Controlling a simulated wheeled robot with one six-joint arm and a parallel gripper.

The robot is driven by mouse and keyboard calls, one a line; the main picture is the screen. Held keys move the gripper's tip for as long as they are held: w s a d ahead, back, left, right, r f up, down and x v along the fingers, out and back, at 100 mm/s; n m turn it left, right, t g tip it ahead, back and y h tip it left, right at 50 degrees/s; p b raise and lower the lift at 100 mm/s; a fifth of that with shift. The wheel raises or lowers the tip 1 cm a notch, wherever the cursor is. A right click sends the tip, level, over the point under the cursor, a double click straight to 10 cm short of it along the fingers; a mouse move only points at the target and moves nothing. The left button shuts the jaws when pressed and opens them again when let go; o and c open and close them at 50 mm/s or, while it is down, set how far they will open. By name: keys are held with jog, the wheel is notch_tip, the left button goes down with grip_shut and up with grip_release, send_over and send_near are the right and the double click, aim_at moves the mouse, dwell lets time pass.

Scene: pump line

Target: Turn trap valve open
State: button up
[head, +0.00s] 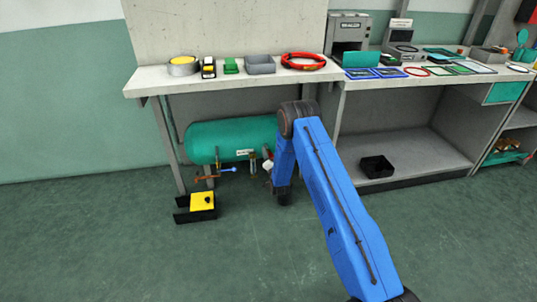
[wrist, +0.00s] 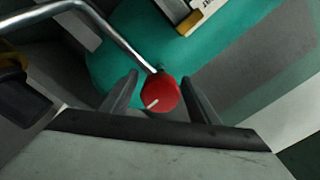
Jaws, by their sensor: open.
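A red round knob (wrist: 161,98) with a white pointer mark shows in the wrist view, at the end of a bent shiny metal pipe. I cannot tell from the label-free knob whether it is the trap valve. My gripper (wrist: 160,80) is open, with one finger on each side of the knob in the picture. Contact between fingers and knob is not clear. The knob is not distinguishable in the head view, where my arm covers part of the scene. A teal tank (head: 215,140) lies under the bench, with small fittings and a blue-handled valve (head: 229,170) below it.
The bench top (head: 150,78) is above the tank and carries a red ring (head: 303,61), a grey bin (head: 260,64) and other items. A black bin (head: 377,166) sits on the lower shelf. The front floor is clear.

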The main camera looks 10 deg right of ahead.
jog(key=shift+w, duration=0.75)
jog(key=shift+c, duration=0.2)
jog(key=c, duration=1)
